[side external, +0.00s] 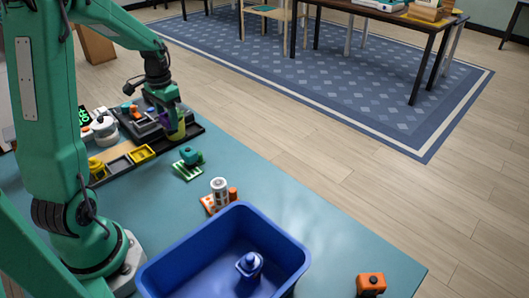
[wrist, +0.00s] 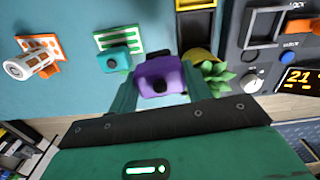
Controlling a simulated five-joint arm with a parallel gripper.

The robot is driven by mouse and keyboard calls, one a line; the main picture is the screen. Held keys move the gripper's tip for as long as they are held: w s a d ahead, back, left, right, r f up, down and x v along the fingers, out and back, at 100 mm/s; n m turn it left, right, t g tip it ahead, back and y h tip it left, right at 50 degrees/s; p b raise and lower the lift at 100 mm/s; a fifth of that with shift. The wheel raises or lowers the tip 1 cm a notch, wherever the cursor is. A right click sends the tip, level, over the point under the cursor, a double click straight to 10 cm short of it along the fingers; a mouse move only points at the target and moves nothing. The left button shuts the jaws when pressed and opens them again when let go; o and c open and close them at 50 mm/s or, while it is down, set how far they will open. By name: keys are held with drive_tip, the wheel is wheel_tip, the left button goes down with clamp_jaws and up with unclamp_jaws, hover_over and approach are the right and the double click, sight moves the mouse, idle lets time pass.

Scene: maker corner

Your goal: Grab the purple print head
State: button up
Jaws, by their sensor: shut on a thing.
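The purple print head (wrist: 158,76) is between the two green fingers of my gripper (wrist: 158,92) in the wrist view. In the side external view my gripper (side external: 170,112) points down at the far end of the table, over the black tray area. The print head shows there only as a small purple patch (side external: 172,121) between the fingers, partly hidden. I cannot tell whether it touches the surface below.
A yellow pot with a green plant (wrist: 214,78) is close beside the held head. A teal block on a green grid (wrist: 113,60) and a white cylinder on an orange grid (wrist: 25,66) stand nearby. A blue bin (side external: 224,250) holds a blue piece. An orange block (side external: 371,283) sits at the front corner.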

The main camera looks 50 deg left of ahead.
drive_tip(key=shift+w+d+r, duration=0.2)
drive_tip(key=shift+d+r, duration=0.25)
drive_tip(key=shift+d, duration=0.3)
drive_tip(key=shift+w+d+r, duration=0.2)
drive_tip(key=shift+d+r, duration=0.3)
drive_tip(key=shift+d, duration=0.2)
drive_tip(key=shift+w+d+r, duration=0.2)
drive_tip(key=shift+d+r, duration=0.25)
drive_tip(key=shift+d, duration=0.3)
